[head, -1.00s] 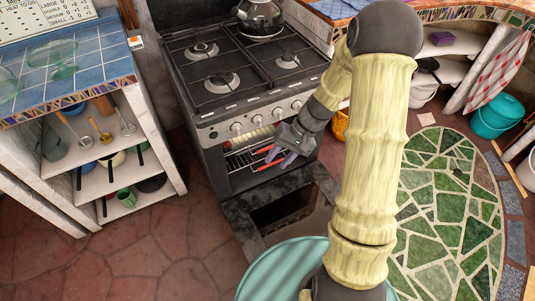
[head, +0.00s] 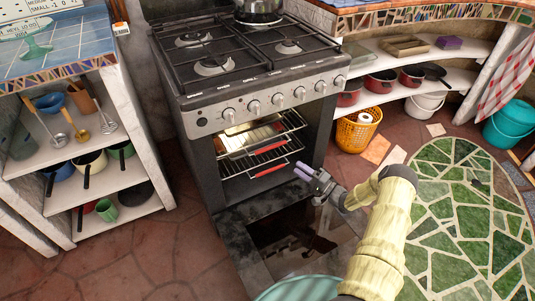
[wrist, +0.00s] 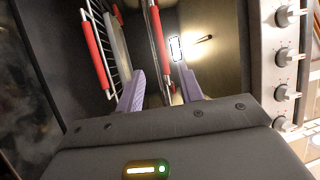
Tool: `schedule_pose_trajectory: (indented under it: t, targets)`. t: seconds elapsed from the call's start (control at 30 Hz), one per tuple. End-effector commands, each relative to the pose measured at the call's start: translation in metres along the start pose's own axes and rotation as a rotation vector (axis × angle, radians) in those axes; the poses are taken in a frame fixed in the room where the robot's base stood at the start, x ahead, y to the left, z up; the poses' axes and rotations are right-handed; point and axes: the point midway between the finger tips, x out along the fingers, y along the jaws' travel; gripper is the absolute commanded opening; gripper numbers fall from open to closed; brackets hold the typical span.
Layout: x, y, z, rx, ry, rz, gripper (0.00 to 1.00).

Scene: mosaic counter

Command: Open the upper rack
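The oven (head: 212,165) stands under the stove with its door (head: 262,262) swung down. Inside, the upper rack (head: 285,126) carries a light-coloured item and has a red handle, which shows in the wrist view (wrist: 157,35). The lower rack (head: 235,165) below has its own red handle (head: 271,171), also in the wrist view (wrist: 95,55). My gripper (head: 302,173) is in front of the oven opening, right of the racks and apart from them. In the wrist view its purple fingers (wrist: 161,88) are spread and empty, with the upper handle ahead, between them in the picture.
Stove knobs (head: 276,99) line the panel above the opening. A yellow basket (head: 357,131) and shelves with pots stand to the right, and a white shelf unit (head: 150,150) to the left. The tiled floor at right is open.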

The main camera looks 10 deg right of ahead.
Motion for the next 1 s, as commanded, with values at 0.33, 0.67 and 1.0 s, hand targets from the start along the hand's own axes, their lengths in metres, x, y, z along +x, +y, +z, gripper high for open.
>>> schedule_pose_trajectory:
  t: [0.33, 0.67, 1.0]
  targets:
    - [-0.001, 0.001, -0.003, -0.006, 0.013, -0.007, 0.37]
    - [0.03, 0.002, -0.002, -0.006, 0.009, -0.008, 0.37]
    - [0.09, 0.002, -0.002, -0.007, 0.007, -0.007, 0.37]
